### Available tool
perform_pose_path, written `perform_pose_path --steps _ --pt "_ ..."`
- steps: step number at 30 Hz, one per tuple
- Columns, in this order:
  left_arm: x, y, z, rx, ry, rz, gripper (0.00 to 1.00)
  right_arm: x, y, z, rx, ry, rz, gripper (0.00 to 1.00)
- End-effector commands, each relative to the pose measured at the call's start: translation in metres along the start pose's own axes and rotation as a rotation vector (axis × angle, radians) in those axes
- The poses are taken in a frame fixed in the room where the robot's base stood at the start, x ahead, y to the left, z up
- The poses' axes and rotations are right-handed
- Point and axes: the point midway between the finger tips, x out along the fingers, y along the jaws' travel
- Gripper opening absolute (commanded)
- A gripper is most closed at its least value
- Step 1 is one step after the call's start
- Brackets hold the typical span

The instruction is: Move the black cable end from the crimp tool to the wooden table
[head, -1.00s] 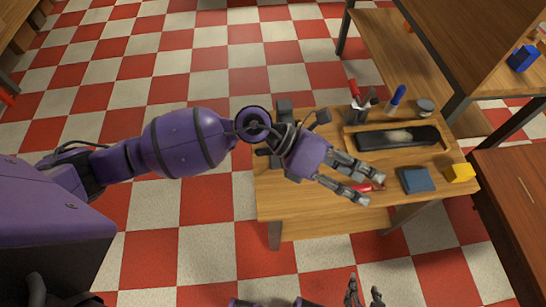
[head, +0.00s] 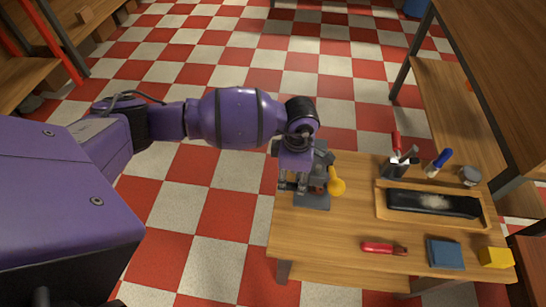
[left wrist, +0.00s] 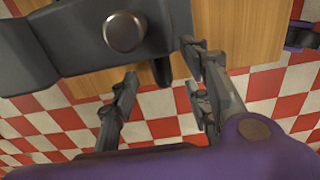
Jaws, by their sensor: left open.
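My left gripper (head: 290,186) is open, pointing down beside the tool's left side. In the left wrist view the tool's grey body (left wrist: 85,40) fills the upper left, and the black cable end (left wrist: 162,71) sticks out below it. The cable end lies between the two open fingers of my left gripper (left wrist: 160,65), with gaps visible on both sides. In the head view the cable end is hidden. My right gripper is out of view.
A red-handled tool (head: 383,248), a blue block (head: 445,254) and a yellow block (head: 495,257) lie along the table front. A wooden tray (head: 380,213) holds a black mat. A tool holder (head: 397,168) stands behind it. The table's middle is clear.

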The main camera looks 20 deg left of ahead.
Motion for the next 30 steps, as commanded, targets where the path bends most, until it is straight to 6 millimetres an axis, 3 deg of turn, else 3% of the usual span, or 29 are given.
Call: perform_pose_path --steps 6,14,24,30 --pt "0.025 0.0 0.003 0.002 -0.004 0.004 0.44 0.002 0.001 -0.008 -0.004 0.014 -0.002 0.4" --pt "0.027 0.001 0.003 0.003 -0.005 0.005 0.44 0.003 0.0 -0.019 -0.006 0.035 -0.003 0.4" --pt "0.026 0.001 0.003 0.003 -0.005 0.005 0.0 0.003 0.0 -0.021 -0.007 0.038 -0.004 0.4" --pt "0.026 0.001 0.003 0.003 -0.006 0.005 0.0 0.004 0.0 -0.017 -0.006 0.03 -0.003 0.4"
